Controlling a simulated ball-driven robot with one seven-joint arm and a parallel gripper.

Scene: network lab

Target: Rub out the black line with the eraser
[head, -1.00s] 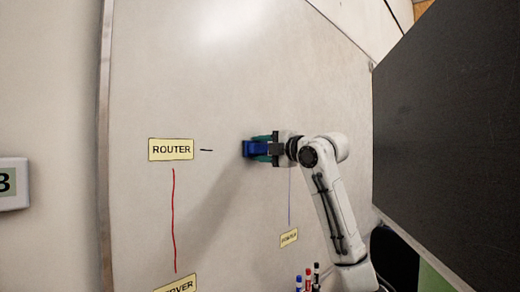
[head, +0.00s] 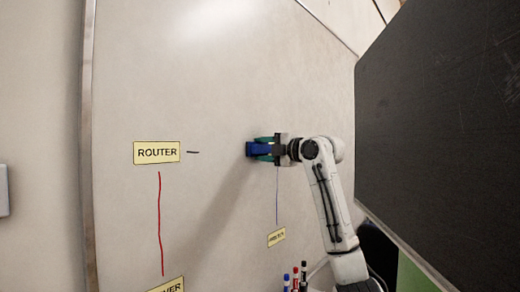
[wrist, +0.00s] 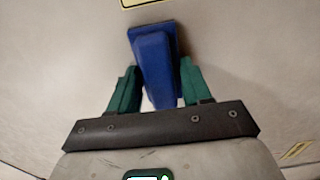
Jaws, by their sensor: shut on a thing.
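A short black line stub (head: 193,152) is on the whiteboard (head: 215,100), just right of the yellow ROUTER label (head: 157,153). The eraser (head: 257,149) is blue and is right of the stub, with bare board between them. My gripper (head: 268,148) is shut on the eraser from the right. In the wrist view the eraser (wrist: 155,65) sits between the green fingers of my gripper (wrist: 160,80). I cannot tell whether the eraser touches the board. Any black marks behind the eraser or gripper are hidden.
A red line (head: 159,225) runs down from ROUTER to another yellow label (head: 166,286). A blue line (head: 277,195) runs below my gripper to a small yellow label (head: 276,237). Markers (head: 295,277) stand at the bottom. A dark panel (head: 440,130) fills the right side.

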